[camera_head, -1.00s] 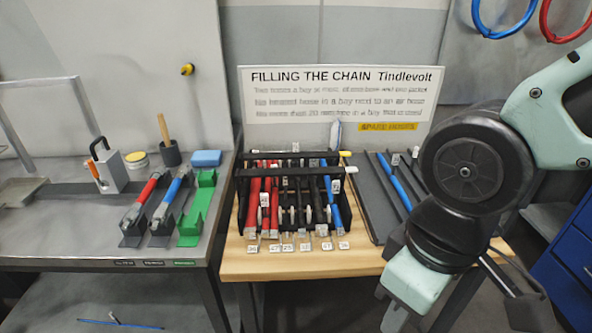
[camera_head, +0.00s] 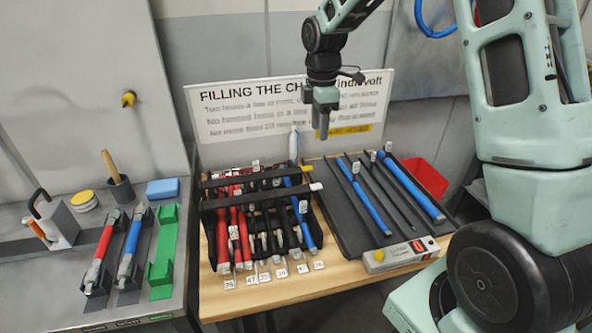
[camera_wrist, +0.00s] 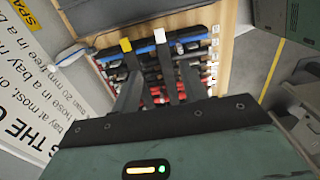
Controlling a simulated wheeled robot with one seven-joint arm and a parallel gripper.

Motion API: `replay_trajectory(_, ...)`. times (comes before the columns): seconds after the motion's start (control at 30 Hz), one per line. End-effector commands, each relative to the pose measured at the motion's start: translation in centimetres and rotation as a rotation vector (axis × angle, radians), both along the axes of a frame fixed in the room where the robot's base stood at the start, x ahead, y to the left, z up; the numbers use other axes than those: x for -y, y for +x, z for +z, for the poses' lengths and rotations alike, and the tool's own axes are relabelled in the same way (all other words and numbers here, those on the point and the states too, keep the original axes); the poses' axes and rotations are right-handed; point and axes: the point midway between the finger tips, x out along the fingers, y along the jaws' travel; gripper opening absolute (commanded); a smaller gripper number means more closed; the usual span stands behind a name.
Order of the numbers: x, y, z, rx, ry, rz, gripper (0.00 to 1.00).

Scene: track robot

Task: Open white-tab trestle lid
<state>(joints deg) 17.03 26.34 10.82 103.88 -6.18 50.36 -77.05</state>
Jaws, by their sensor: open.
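The black hose trestle (camera_head: 208,232) stands on the wooden bench, with red, blue and black hoses in its bays. Two black lid bars lie across its top, both down. The front bar (camera_head: 262,195) ends at its right in a white tab (camera_head: 316,186); the back bar ends in a yellow tab (camera_head: 306,168). In the wrist view the white tab (camera_wrist: 160,36) and yellow tab (camera_wrist: 126,45) show beyond my fingers. My gripper (camera_head: 323,128) is open and empty, in the air above and behind the trestle's right end, apart from both tabs.
A dark tray (camera_head: 345,225) with blue and black hoses lies right of the trestle, with a grey box with a yellow knob (camera_head: 400,255) at its front. A sign (camera_head: 240,110) stands behind. A red bin (camera_head: 425,178) is at right. The left bench holds hose stands.

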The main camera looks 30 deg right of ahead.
Motion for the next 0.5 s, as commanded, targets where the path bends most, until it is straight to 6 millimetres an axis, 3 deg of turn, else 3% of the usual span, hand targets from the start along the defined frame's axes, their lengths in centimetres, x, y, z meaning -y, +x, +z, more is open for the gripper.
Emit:
replay_trajectory(0.17, 0.2, 0.0, -1.7, -0.003, 0.0, 0.006, 0.44)
replay_trajectory(0.5, 0.0, -0.1, -8.5, -0.006, 0.001, 0.006, 0.44)
